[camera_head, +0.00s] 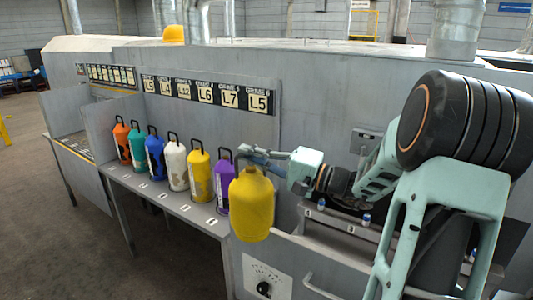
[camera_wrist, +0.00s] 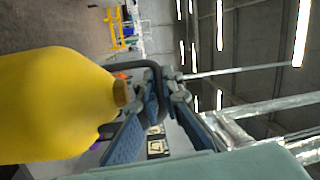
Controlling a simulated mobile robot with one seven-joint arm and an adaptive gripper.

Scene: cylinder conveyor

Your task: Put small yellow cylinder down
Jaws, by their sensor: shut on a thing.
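A yellow cylinder (camera_head: 252,207) with a dark loop handle hangs upright from my gripper (camera_head: 247,153) in the head view. It is in the air in front of the right end of the shelf. My gripper is shut on its handle. In the wrist view the yellow cylinder (camera_wrist: 55,105) fills the left side, and the fingers (camera_wrist: 165,88) close around the dark handle. A second yellow cylinder (camera_head: 199,178), worn with pale patches, stands on the shelf. The held cylinder partly hides the purple cylinder.
The grey shelf (camera_head: 165,196) carries a row of orange (camera_head: 122,143), green (camera_head: 138,148), blue (camera_head: 155,158), white (camera_head: 175,168), yellow and purple (camera_head: 223,185) cylinders. A label board (camera_head: 208,92) is on the wall behind.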

